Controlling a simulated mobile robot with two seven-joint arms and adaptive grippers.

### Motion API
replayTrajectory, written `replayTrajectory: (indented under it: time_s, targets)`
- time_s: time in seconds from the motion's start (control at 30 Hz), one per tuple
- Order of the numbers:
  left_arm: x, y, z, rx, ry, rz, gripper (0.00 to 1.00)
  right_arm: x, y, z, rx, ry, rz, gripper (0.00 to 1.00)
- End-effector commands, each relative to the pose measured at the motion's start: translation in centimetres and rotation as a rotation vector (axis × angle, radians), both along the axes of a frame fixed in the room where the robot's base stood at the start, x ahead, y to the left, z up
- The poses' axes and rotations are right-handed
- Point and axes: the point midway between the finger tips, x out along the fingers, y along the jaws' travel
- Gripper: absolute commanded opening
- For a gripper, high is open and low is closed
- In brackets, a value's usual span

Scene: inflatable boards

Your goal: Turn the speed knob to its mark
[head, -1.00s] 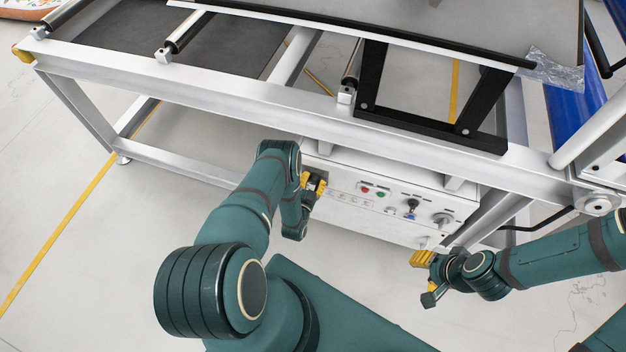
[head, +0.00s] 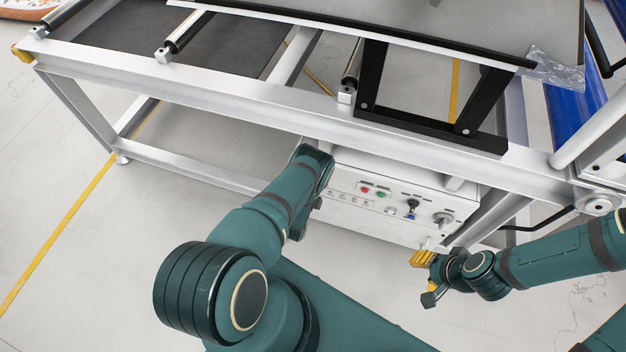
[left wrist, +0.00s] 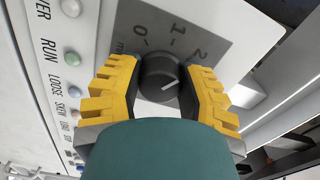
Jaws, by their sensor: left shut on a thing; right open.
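The dark round speed knob (left wrist: 156,80) sits on a grey dial plate (left wrist: 150,22) with numbers 0, 1 and 2 showing. A white line on its face points to the right in the left wrist view. My left gripper (left wrist: 163,72) is shut on the knob, one yellow finger on each side. The rest of the scale and any set mark are hidden or not clear. In the head view my left arm hides the gripper and knob. My right gripper (head: 423,259) is open and empty, beside the control box's lower right corner.
The white control box (head: 365,222) hangs under the metal frame (head: 270,110). Its front has a red button (head: 365,189), a green button (head: 381,194), a dark switch (head: 412,204) and a grey knob (head: 442,219). Indicator lamps (left wrist: 72,57) lie left of the dial. Open floor lies left.

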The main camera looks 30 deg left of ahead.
Motion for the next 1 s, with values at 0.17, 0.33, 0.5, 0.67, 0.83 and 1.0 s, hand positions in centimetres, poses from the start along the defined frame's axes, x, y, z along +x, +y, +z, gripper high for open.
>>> replayTrajectory:
  time_s: [0.17,0.33,0.5,0.67,0.83,1.0]
  targets:
    - [0.39,-0.02,0.28,0.108,0.017,-0.003,0.04,0.00,0.00,0.00,0.000,0.000,0.000,0.42]
    - [0.38,0.00,0.28,0.172,0.032,-0.002,0.04,0.00,0.00,0.00,0.000,0.000,0.000,0.42]
    - [0.40,0.02,0.29,0.205,0.040,-0.002,0.04,0.00,0.00,0.00,0.000,0.000,0.000,0.42]
    - [0.41,0.04,0.30,0.216,0.042,-0.001,0.04,0.00,0.00,0.00,0.000,0.000,0.000,0.42]
    - [0.42,0.05,0.32,0.217,0.043,-0.001,0.04,0.00,0.00,0.00,0.000,0.000,0.000,0.42]
    - [0.42,0.05,0.33,0.216,0.041,-0.001,0.52,-0.01,0.00,0.01,0.000,0.000,0.000,0.42]
